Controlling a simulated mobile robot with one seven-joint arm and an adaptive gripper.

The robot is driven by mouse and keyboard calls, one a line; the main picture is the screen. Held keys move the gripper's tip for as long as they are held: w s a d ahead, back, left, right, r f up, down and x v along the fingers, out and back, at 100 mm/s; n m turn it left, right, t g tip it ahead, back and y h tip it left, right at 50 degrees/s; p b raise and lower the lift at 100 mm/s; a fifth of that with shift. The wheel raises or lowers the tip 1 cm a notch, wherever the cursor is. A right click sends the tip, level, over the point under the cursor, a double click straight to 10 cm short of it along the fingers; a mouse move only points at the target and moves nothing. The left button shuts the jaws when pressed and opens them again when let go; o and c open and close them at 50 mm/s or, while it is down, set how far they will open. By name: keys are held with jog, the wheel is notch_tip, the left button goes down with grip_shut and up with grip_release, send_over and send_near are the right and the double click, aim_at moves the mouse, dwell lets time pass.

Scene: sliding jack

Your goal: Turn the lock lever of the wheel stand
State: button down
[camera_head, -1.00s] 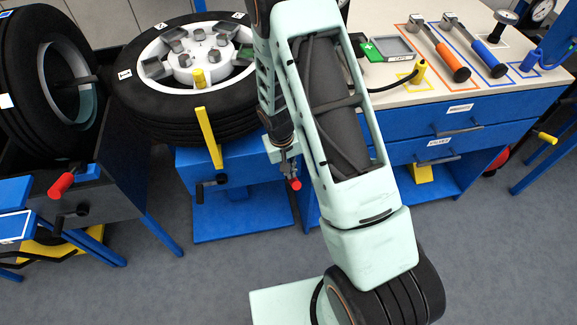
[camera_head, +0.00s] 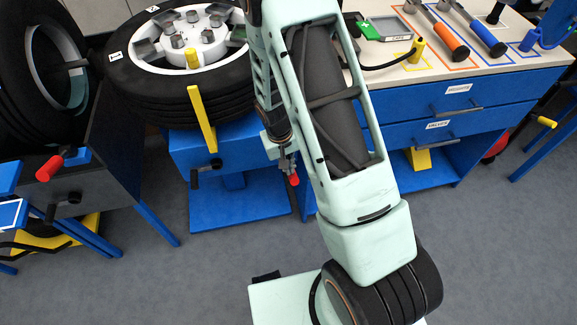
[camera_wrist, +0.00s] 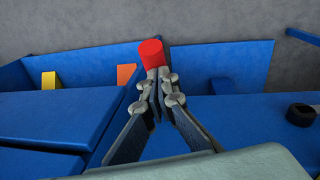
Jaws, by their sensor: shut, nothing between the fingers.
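The wheel stand is a blue post and base (camera_head: 240,209) under a large black tyre (camera_head: 180,85) with a white hub. A red-tipped lever (camera_head: 294,179) shows at the stand's right side. My gripper (camera_head: 287,163) points down just above the red tip, to the right of the stand. In the wrist view the fingertips (camera_wrist: 158,73) are shut together and empty. The red cylindrical tip (camera_wrist: 152,53) is right at or just beyond them; I cannot tell whether they touch. The lever's shaft is hidden behind my fingers.
A yellow bar (camera_head: 202,118) stands up in front of the tyre, and a black crank (camera_head: 206,172) sticks out below it. Another tyre stand with a red handle (camera_head: 50,168) is at left. A blue drawer bench (camera_head: 470,110) with tools is at right. Grey floor lies in front.

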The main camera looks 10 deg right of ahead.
jog(key=shift+s+f, duration=0.1)
jog(key=shift+s, duration=0.15)
notch_tip(320, 180, up, 13)
jog(key=s+a+p, duration=0.1)
jog(key=a+p, duration=0.1)
jog(key=p, duration=0.1)
jog(key=shift+s, duration=0.2)
jog(key=shift+a, duration=0.1)
